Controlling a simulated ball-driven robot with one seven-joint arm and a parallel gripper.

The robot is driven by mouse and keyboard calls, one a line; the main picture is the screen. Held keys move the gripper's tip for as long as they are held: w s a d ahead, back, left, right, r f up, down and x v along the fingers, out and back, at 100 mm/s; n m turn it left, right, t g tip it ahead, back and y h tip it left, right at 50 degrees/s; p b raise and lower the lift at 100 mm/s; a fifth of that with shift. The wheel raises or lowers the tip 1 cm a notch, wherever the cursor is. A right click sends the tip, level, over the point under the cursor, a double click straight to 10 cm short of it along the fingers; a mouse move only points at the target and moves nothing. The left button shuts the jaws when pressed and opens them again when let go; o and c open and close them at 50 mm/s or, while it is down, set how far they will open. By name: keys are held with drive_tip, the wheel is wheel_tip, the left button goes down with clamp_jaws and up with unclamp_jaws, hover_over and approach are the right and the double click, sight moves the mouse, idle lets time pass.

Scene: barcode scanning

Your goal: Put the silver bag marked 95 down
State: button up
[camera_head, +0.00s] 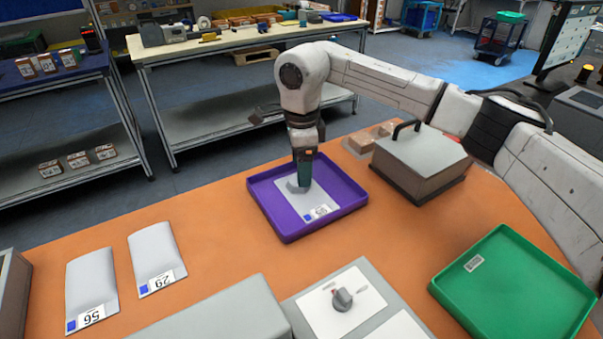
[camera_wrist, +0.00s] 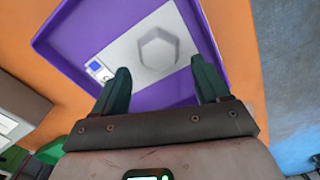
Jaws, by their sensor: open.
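A silver bag (camera_head: 318,199) lies in the purple tray (camera_head: 269,216) on the orange table. Its label with a blue corner faces the front right; I cannot read the number for sure. The bag also shows in the wrist view (camera_wrist: 178,35), with a grey hexagonal patch on its face. My gripper (camera_head: 303,184) points down into the tray, right over the bag's rear part. In the wrist view its two fingers (camera_wrist: 162,68) stand wide apart with nothing held between them. Part of the bag is hidden behind the gripper in the head view.
Two other silver bags, marked 56 (camera_head: 91,285) and 29 (camera_head: 153,252), lie at the left of the table. A green tray (camera_head: 515,285) is at the right. A grey box with a black handle (camera_head: 420,160) stands behind right of the purple tray. Grey equipment (camera_head: 220,315) lines the front.

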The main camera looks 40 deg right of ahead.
wheel_tip(320, 180, up, 9)
idle(0.3)
idle(0.5)
